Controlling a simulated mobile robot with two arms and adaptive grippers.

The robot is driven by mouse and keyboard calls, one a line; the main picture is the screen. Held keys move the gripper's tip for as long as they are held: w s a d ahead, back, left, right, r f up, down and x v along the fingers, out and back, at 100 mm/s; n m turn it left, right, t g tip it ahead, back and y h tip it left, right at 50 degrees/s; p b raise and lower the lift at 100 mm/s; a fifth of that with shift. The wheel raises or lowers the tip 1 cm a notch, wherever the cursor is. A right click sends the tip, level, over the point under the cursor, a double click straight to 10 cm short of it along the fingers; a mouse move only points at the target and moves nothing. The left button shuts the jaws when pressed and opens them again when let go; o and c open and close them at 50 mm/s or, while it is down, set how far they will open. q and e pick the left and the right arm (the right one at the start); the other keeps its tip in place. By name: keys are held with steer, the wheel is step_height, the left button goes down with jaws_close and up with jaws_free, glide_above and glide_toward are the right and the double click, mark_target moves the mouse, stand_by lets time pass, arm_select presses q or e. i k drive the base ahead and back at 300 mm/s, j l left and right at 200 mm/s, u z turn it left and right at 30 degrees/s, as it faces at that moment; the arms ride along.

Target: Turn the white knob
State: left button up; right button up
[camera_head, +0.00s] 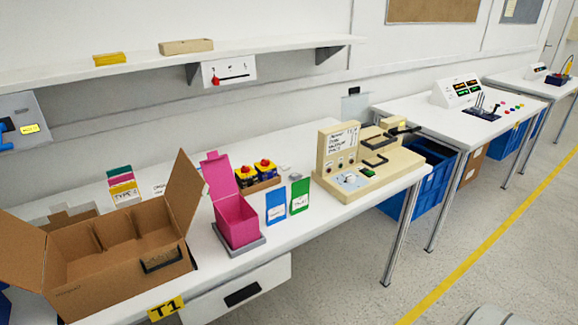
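A beige control box (333,148) stands on the near white table, towards its right end. Its upright panel has a white label with writing and small round parts below. On its sloped base is a pale plate (350,180) with a small whitish part that may be the white knob; it is too small to tell for certain or to read its angle. Beside it are a green part (368,174) and dark handles (375,160). Neither of my grippers is in view, and nothing touches the box.
An open cardboard box (120,283), a pink box (236,217) and blue and green packets (299,195) stand left of the control box. A shelf (120,72) runs above. Blue crates (403,192) sit below the tables.

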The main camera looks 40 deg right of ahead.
mark_target(349, 178)
steer(key=z, duration=1.75)
